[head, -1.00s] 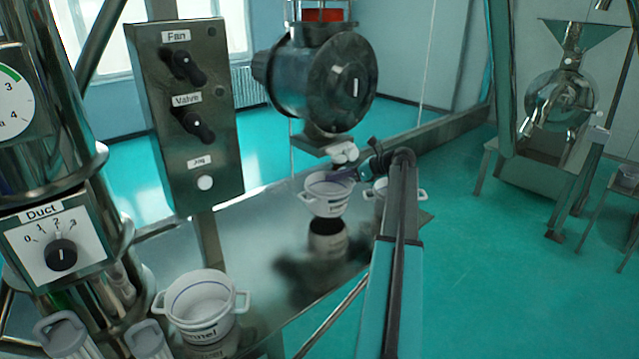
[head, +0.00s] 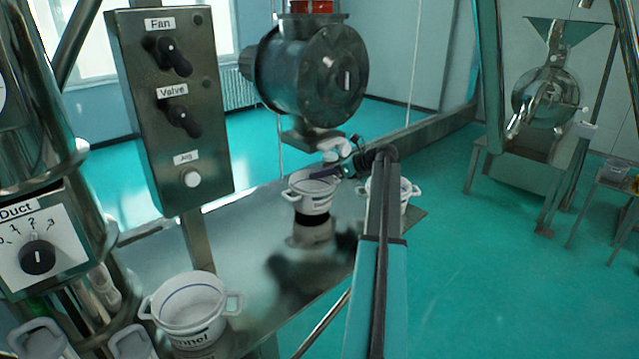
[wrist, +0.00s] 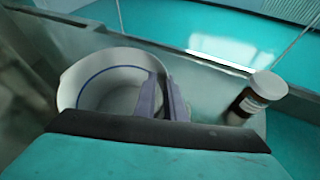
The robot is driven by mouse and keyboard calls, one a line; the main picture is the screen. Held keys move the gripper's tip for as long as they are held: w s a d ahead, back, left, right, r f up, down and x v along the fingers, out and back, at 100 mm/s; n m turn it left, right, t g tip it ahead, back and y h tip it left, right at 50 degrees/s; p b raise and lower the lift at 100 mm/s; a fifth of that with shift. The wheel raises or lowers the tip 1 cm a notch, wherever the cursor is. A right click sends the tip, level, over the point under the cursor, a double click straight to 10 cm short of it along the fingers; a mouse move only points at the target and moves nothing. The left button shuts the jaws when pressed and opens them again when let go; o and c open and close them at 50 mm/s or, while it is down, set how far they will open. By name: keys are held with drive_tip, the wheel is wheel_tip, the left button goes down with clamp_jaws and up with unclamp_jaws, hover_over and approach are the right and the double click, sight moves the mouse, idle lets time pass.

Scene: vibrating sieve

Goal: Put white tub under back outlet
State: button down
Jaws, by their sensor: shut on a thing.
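A white two-handled tub (head: 311,200) with a label is near the table's far end in the head view, beneath the round metal housing and its bottom outlet (head: 312,136). My gripper (head: 330,174) is shut on this tub's right rim. In the wrist view its purple fingers (wrist: 162,98) straddle the rim of the white tub (wrist: 110,88), which has a blue line inside. A dark reflection lies below the tub; it looks slightly raised, but contact with the table is hard to tell. A second white tub (head: 404,190) is partly hidden behind my arm.
Another white tub (head: 190,308) stands on the near left of the shiny metal table (head: 260,255). A control panel (head: 170,105) rises at left. A dark bottle with a white cap (wrist: 268,85) stands right of the held tub in the wrist view. Mid-table is clear.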

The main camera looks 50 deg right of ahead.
drive_tip(key=shift+f+b, duration=0.7)
drive_tip(key=shift+f, duration=0.3)
drive_tip(key=c, duration=1.8)
unclamp_jaws()
drive_tip(key=shift+o, duration=0.2)
drive_tip(key=b+v, duration=0.2)
drive_tip(key=v, duration=1)
